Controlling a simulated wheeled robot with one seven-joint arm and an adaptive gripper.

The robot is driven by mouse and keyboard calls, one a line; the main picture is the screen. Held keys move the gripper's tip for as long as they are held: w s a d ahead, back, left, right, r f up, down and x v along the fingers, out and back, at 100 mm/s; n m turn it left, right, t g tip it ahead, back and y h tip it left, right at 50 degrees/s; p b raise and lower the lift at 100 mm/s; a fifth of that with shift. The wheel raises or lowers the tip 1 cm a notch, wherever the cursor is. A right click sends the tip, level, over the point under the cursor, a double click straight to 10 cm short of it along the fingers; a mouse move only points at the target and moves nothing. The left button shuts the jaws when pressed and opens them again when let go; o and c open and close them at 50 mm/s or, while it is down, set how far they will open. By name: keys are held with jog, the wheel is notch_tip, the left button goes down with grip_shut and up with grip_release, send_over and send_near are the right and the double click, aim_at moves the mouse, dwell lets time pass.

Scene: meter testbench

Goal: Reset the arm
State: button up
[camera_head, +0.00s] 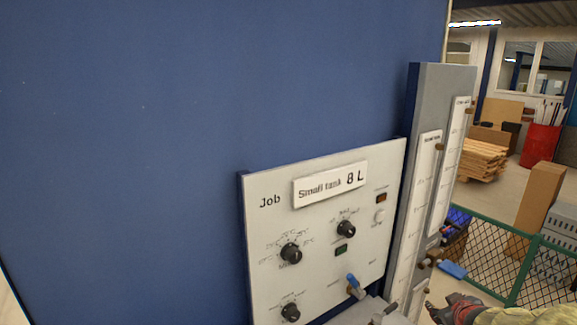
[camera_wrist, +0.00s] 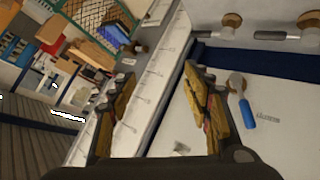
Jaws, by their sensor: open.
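My gripper (camera_wrist: 162,92) shows in the wrist view as two dark fingers with worn yellowish pads, spread apart with nothing between them. Past the gap is a pale strip with tick marks, seen tilted. A blue-handled lever (camera_wrist: 241,102) on the white panel is just right of the right finger; I cannot tell whether they touch. In the head view this lever (camera_head: 355,286) sits low on the white "Job" panel (camera_head: 270,225), which carries a "Small tank 8 L" plate (camera_head: 330,184) and black knobs (camera_head: 291,253).
A tall grey column with white scale strips (camera_head: 430,185) stands right of the panel, with small brass fittings. A large blue wall (camera_head: 120,150) fills the left. A green mesh fence (camera_head: 490,250), cardboard box (camera_head: 541,195) and stacked boards (camera_head: 482,160) are at right.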

jog(key=s+a+f+m+g+b, duration=0.1)
jog(key=s+a+m+g, duration=0.2)
jog(key=s, duration=0.6)
jog(key=s+a+m+g+b, duration=0.1)
jog(key=s+a+g, duration=0.2)
jog(key=s+a, duration=0.5)
jog(key=s+a+r+t+y+b, duration=0.1)
jog(key=s+a+r+y+b, duration=0.2)
jog(key=s+a, duration=0.9)
jog(key=shift+a+r+n+t+b, duration=0.3)
jog(key=shift+a+r+n+b, duration=0.1)
jog(key=shift+a, duration=0.15)
jog(key=shift+c, duration=1.1)
